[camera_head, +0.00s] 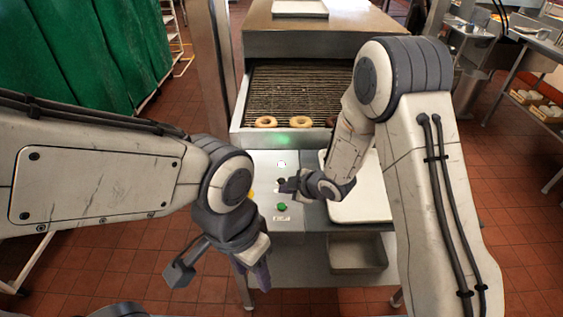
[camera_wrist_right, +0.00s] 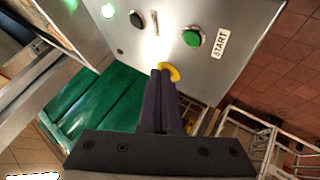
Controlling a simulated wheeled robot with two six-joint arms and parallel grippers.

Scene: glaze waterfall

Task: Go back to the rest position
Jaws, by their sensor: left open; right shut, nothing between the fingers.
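My left gripper (camera_head: 222,274) is open and empty, low in front of the machine in the head view. My right gripper (camera_head: 287,186) is in front of the control panel (camera_head: 262,168). In the right wrist view its dark fingers (camera_wrist_right: 161,78) are shut together with nothing between them. The fingertips overlap a yellow ring (camera_wrist_right: 174,70) on the panel; whether they touch it I cannot tell. The green button (camera_wrist_right: 192,38) beside the START label (camera_wrist_right: 220,43) is clear of the fingers. That button also shows in the head view (camera_head: 282,207).
Two pale donuts (camera_head: 266,122) and a dark one (camera_head: 331,123) lie at the front of the wire conveyor (camera_head: 300,90). A white tray (camera_head: 362,205) lies right of the panel, partly behind my right arm. A metal pan (camera_head: 358,254) sits below. Green curtains (camera_head: 80,45) hang at left.

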